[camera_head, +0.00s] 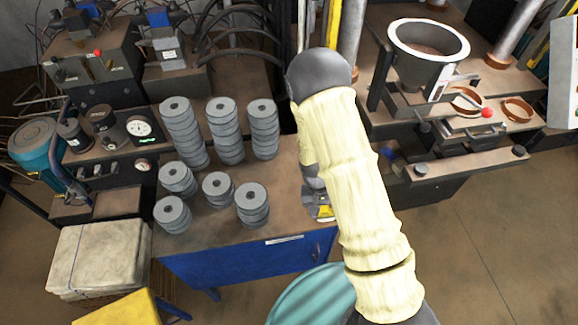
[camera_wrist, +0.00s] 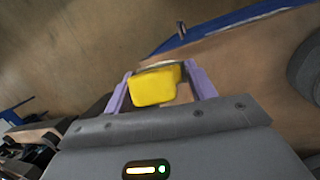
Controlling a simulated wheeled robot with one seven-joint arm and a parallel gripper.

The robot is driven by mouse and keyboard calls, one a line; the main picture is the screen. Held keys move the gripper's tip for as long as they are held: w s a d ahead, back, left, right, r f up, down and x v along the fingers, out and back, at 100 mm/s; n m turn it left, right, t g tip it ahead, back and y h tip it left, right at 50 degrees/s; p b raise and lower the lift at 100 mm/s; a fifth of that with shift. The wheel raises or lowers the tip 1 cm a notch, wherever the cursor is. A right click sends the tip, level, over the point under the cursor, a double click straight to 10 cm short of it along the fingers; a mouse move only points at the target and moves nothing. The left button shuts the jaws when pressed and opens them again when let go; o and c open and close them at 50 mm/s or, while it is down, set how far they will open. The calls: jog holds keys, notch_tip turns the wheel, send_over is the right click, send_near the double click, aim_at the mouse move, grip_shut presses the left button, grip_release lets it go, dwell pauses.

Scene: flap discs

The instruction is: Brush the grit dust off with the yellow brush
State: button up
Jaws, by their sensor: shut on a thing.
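The yellow brush (camera_wrist: 153,86) is between the purple fingers of my gripper (camera_wrist: 160,84) in the wrist view, and the fingers are shut on it. Its bristles are hidden from view. In the head view a small yellow part of the brush (camera_head: 325,211) shows beside my arm, at the right end of the blue-fronted bench (camera_head: 222,232). My arm hides most of the gripper there. The bench top is brown and looks dusty, but I cannot make out separate grit. Whether the brush touches the bench top cannot be told.
Several stacks of grey flap discs (camera_head: 225,130) stand on the bench, left of my arm. A grey hopper (camera_head: 428,55) stands on a machine at the right. The bench's front right top is clear.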

jog(key=shift+s+d, duration=0.1)
jog(key=shift+s, duration=0.25)
notch_tip(320, 180, up, 2)
jog(key=shift+s+r+p, duration=0.15)
jog(key=shift+r+p, duration=0.05)
jog(key=shift+p, duration=0.45)
jog(key=shift+w+r+p, duration=0.2)
jog(key=shift+r+p, duration=0.3)
jog(key=shift+r, duration=0.1)
jog(key=shift+s+r+p, duration=0.2)
jog(key=shift+r+p, duration=0.6)
jog(key=shift+r, duration=0.4)
jog(key=shift+r+p, duration=0.65)
jog(key=shift+r, duration=0.35)
jog(key=shift+w+f, duration=0.1)
jog(key=w+d+f+b, duration=0.7)
jog(key=d+f+b, duration=0.2)
jog(key=d+f, duration=0.3)
jog(key=shift+w+d, duration=0.35)
jog(key=shift+d, duration=0.3)
